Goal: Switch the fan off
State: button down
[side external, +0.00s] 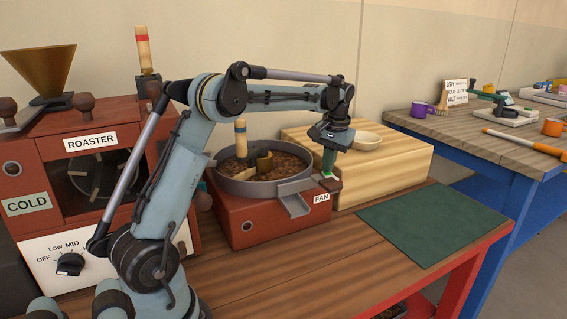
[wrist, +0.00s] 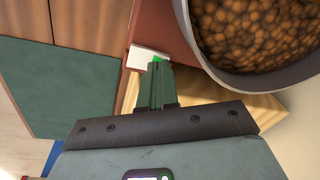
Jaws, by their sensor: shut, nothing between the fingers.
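The fan base is a red box (side external: 260,222) with a white FAN label (side external: 321,198) at its front right corner. A round pan (side external: 237,187) of brown beans sits on it. A small switch with a bright green part (side external: 326,175) is on the box's right end, just above the label. My gripper (side external: 328,168) points down over this switch, its fingers shut and empty. In the wrist view my gripper (wrist: 157,70) covers most of the switch, and a bit of green (wrist: 157,59) shows at its tips. I cannot tell whether they touch.
The red roaster (side external: 90,140) is at left, with a knob (side external: 70,264). A green mat (side external: 435,225) lies clear at right. A second table (side external: 480,145) holds cups and tools.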

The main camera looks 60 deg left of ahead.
aim_at(330, 175)
jog(key=shift+f, duration=0.3)
dwell(2.5)
jog(key=shift+r, duration=0.25)
dwell(0.5)
jog(key=shift+d+r, duration=0.2)
jog(key=shift+r, duration=1)
jog(key=shift+d+r, duration=0.15)
jog(key=shift+r, duration=1.05)
jog(key=shift+d, duration=0.1)
jog(key=s+d+m+t, duration=0.1)
jog(key=s+d, duration=0.1)
jog(key=d, duration=0.1)
jog(key=s+d+r+m+t, duration=0.1)
jog(key=s+d, duration=0.1)
jog(key=d, duration=0.2)
jog(key=s+d+r+m+t, duration=0.1)
jog(key=s+d, duration=0.1)
jog(key=d, duration=0.2)
jog(key=shift+s+r, duration=0.25)
jog(key=shift+s, duration=0.15)
jog(key=s+d+f+m+t+h, duration=0.1)
jog(key=s+d+f+m+t, duration=0.2)
jog(key=s+d+f, duration=0.4)
jog(key=s+d+t, duration=0.1)
jog(key=s+d, duration=0.1)
jog(key=s, duration=0.2)
jog(key=shift+d+h, duration=0.15)
jog(key=shift+h, duration=0.25)
